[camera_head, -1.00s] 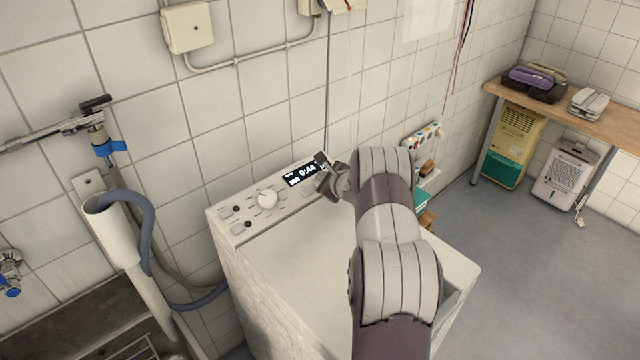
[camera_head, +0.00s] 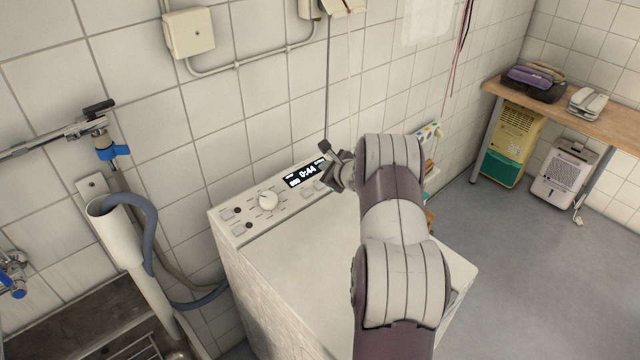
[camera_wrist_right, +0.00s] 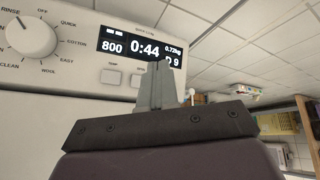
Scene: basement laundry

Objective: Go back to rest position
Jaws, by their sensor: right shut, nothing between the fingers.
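My right arm reaches forward over the white washing machine (camera_head: 300,265), and its gripper (camera_head: 328,158) is just above the right end of the control panel. In the right wrist view the gripper fingers (camera_wrist_right: 160,85) are closed together with nothing between them, in front of the panel. The lit display (camera_head: 304,174) reads 0:44 and also shows in the wrist view (camera_wrist_right: 140,45) with 800 beside it. The dial (camera_head: 267,200) is left of the display. The wrist hides part of the gripper in the head view. My left gripper is not in view.
A sink (camera_head: 75,325) with a grey hose (camera_head: 150,225) stands left of the machine. A tiled wall is close behind. A wooden bench (camera_head: 600,122) with appliances stands at the far right. The floor (camera_head: 530,260) right of the machine is clear.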

